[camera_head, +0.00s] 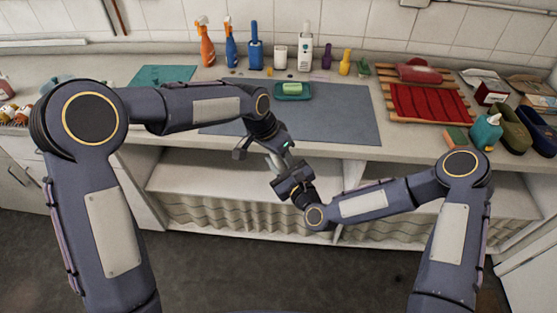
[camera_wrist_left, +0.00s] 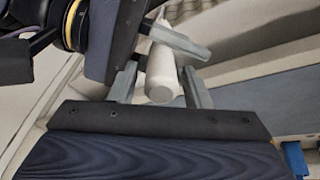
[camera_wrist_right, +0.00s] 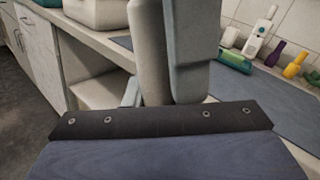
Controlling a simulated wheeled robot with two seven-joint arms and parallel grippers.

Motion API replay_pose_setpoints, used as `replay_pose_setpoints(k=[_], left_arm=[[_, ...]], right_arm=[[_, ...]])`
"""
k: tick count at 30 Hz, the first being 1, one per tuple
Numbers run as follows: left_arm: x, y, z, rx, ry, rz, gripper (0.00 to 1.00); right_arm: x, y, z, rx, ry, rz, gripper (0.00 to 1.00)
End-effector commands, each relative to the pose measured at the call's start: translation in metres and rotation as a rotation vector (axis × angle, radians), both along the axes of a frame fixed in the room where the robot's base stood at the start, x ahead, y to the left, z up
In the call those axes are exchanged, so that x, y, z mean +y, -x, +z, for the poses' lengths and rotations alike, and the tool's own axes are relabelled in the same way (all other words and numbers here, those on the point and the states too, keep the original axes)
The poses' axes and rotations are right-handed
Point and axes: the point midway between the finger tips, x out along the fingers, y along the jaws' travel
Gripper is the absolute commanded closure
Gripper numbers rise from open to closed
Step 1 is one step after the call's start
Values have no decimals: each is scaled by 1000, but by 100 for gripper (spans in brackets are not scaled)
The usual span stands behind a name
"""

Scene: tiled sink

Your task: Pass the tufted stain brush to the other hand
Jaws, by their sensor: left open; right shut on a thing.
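The tufted stain brush shows as a pale, rounded handle (camera_wrist_left: 161,76) in the left wrist view; I cannot make out its tufts. My right gripper (camera_head: 284,170) is shut on it, in front of the counter edge. The handle also stands upright in the right wrist view (camera_wrist_right: 150,55), beside a grey finger. My left gripper (camera_head: 264,151) is just above the right one in the head view. It is open, with its fingers on either side of the handle's end. I cannot tell whether they touch it.
Several bottles, including an orange spray bottle (camera_head: 206,45), stand along the tiled wall. A green block sits on a teal tray (camera_head: 293,97) on the grey mat (camera_head: 340,118). A wooden rack (camera_head: 388,117) with red cloth lies right. An open shelf and curtain (camera_head: 215,214) are below.

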Motion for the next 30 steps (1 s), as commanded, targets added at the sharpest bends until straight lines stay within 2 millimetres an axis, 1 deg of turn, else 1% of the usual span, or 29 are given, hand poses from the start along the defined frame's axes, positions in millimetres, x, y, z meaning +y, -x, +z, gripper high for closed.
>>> replay_pose_setpoints(k=[2,5,8,15,18,22,26,29,30], left_arm=[[-1,4,0,10,-1,-6,52],[1,5,7,9,-2,-7,52],[5,7,22,6,-1,-7,52],[22,12,71,0,0,-2,52],[28,14,88,-2,1,-1,52],[34,17,104,0,0,0,52],[38,20,113,-2,1,5,52],[51,29,121,-7,2,34,52],[59,36,124,-12,3,55,52]], right_arm=[[-2,-3,0,-2,0,-8,100],[-3,-3,0,-2,0,-11,100],[-3,-4,0,0,1,-12,100],[-3,-3,0,-1,0,-9,100],[-2,-3,0,-1,1,-8,100],[-2,-2,0,-2,0,-8,100],[-2,-2,0,-2,0,-7,100],[-2,-2,0,-2,0,-7,100],[-2,-2,0,-2,0,-7,100]])
